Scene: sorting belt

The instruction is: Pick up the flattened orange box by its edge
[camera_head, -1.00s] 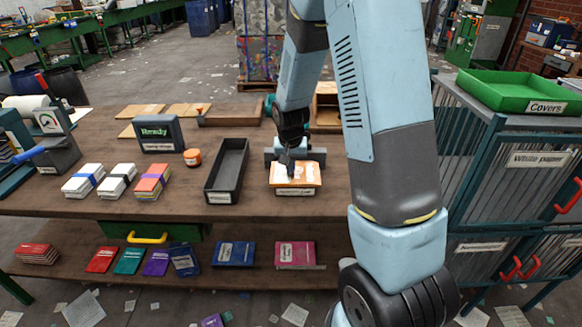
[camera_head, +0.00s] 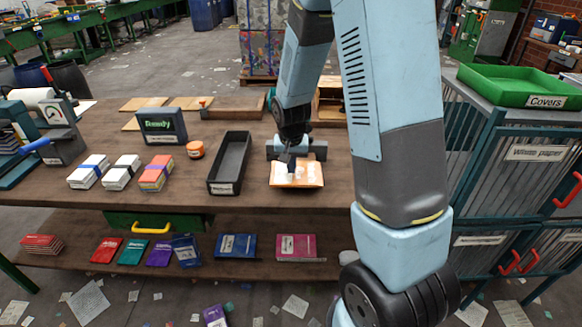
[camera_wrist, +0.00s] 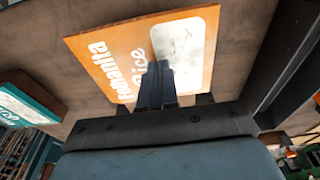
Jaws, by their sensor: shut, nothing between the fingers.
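The flattened orange box (camera_head: 312,174) lies on the table near its front edge, right of a black tray. In the wrist view the box (camera_wrist: 110,66) shows orange with white lettering and a large pale patch. My gripper (camera_head: 290,166) points down over the middle of the box in the head view. In the wrist view its closed fingers (camera_wrist: 157,74) overlap the box's face and hide part of its print. They hold nothing. I cannot tell whether the fingertips touch the box.
The long black tray (camera_head: 229,163) stands left of the box. An orange jar (camera_head: 195,149), a dark display (camera_head: 162,126) and banded card stacks (camera_head: 122,171) are farther left. A wire cage (camera_head: 500,190) with a green tray (camera_head: 525,86) stands to the right.

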